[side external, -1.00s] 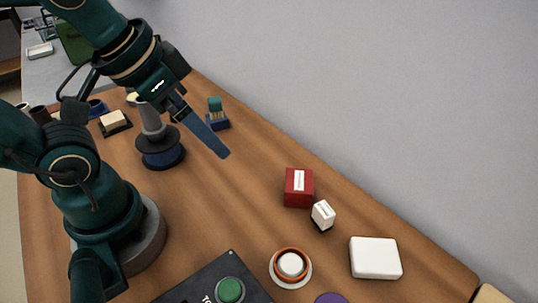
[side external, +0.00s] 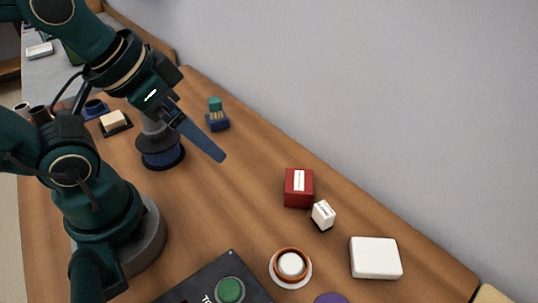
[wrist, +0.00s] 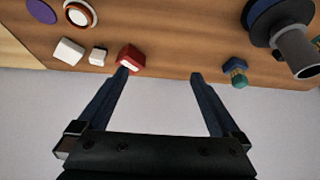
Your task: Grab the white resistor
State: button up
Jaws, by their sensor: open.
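The white resistor appears to be the small white block with a dark base (side external: 323,214), standing on the table beside the red block (side external: 299,187). In the wrist view the small white block (wrist: 98,56) is at upper left, outside the left finger, and the red block (wrist: 131,57) is just beyond that fingertip. My gripper (side external: 222,157) is in the air, up and left of both blocks in the side view. In the wrist view my gripper (wrist: 159,74) has its two fingers wide apart with nothing between them.
A white flat box (side external: 375,259) and a white-topped button with an orange ring (side external: 291,265) lie near the small block. A dark panel with a green button (side external: 230,290) is in front. A blue-and-teal item (side external: 217,116) stands behind my gripper. The wall borders the table.

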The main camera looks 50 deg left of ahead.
dwell(0.3)
jog(key=c, duration=0.6)
jog(key=shift+o, duration=0.2)
